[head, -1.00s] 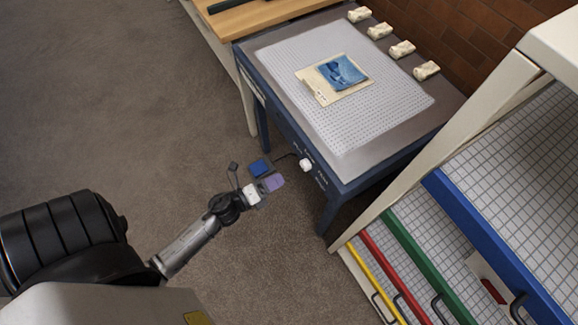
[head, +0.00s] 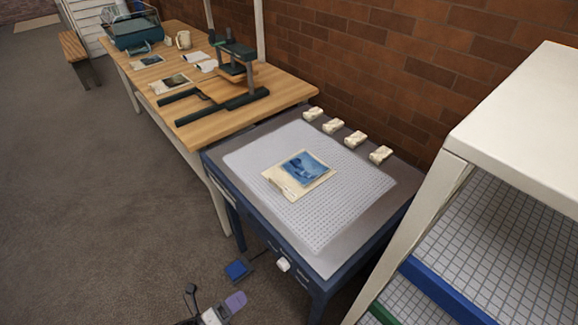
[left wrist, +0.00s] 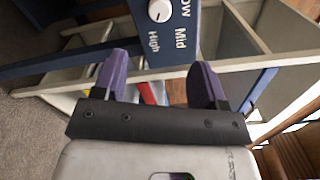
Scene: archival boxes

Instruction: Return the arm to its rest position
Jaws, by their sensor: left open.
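My left gripper (head: 235,302) shows at the bottom edge of the head view, low in front of the blue table. In the left wrist view its two purple fingers (left wrist: 160,78) stand apart with nothing held between them. A white knob (head: 283,265) is on the table's front face, up and right of the gripper in the head view. The knob (left wrist: 160,11) also shows at the top of the wrist view, beside the words Mid and High, clear of the fingers. Most of my left arm is out of view. My right gripper does not show.
The blue table (head: 375,228) bears a perforated panel with a blue picture (head: 303,170) on it and several cream blocks along the back. A blue pedal (head: 238,270) lies on the floor. A white shelf unit (head: 410,235) stands at right. The carpet at left is clear.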

